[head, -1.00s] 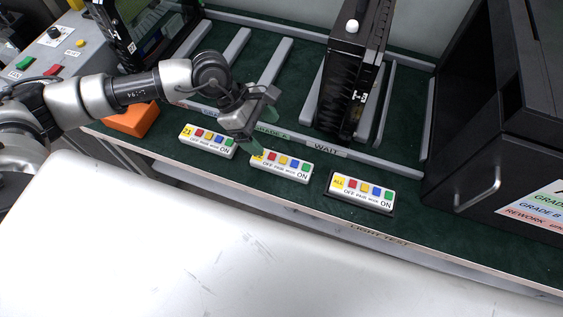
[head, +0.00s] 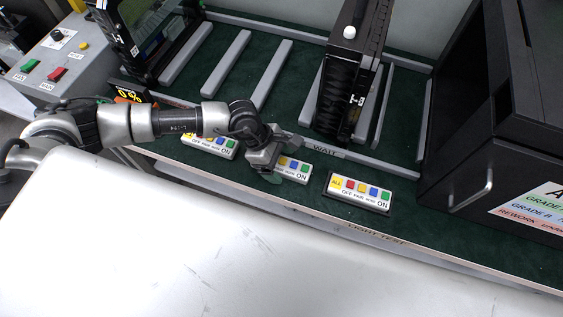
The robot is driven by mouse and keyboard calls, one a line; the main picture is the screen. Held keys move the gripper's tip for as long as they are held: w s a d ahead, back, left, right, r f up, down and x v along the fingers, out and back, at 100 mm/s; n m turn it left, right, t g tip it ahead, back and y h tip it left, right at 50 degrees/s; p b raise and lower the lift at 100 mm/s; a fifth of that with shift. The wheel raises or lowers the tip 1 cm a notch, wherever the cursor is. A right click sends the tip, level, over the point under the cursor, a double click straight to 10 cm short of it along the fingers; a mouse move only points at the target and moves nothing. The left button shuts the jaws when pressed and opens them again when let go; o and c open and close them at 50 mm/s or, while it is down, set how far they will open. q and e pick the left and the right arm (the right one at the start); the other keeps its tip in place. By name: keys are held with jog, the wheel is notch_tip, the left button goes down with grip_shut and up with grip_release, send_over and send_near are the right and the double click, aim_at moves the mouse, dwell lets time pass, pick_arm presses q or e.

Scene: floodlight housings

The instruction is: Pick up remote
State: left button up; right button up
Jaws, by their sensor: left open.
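Three white remotes with coloured buttons lie in a row along the front of the green bench. The left remote (head: 222,150) is partly covered by my arm. The middle remote (head: 297,171) has its left part hidden behind my left gripper. The right remote, marked ALL (head: 358,191), lies in full view in a dark holder. My left gripper (head: 271,172) is open and over the left part of the middle remote. Its fingertips are partly hidden, and I cannot tell whether they touch the remote. My right gripper is not in view.
A large black cabinet (head: 490,130) blocks the right. A control box (head: 57,60) with coloured buttons is at the far left. Green bench surface right of the ALL remote is clear.

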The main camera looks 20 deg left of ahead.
aim_at(289, 165)
pick_arm(q)
jog(key=shift+c, duration=0.3)
jog(key=c, duration=1)
jog(key=shift+r, duration=0.45)
notch_tip(289, 165, up, 3)
jog(key=shift+f+b, duration=0.2)
jog(key=shift+b, duration=0.2)
jog(key=s+a+r+b, duration=0.1)
jog(key=s+r, duration=0.6)
jog(key=s, duration=0.4)
jog(key=shift+s+a+r+b, duration=0.2)
jog(key=shift+s+r+b, duration=0.1)
jog(key=shift+b, duration=0.1)
jog(key=shift+w+f, duration=0.1)
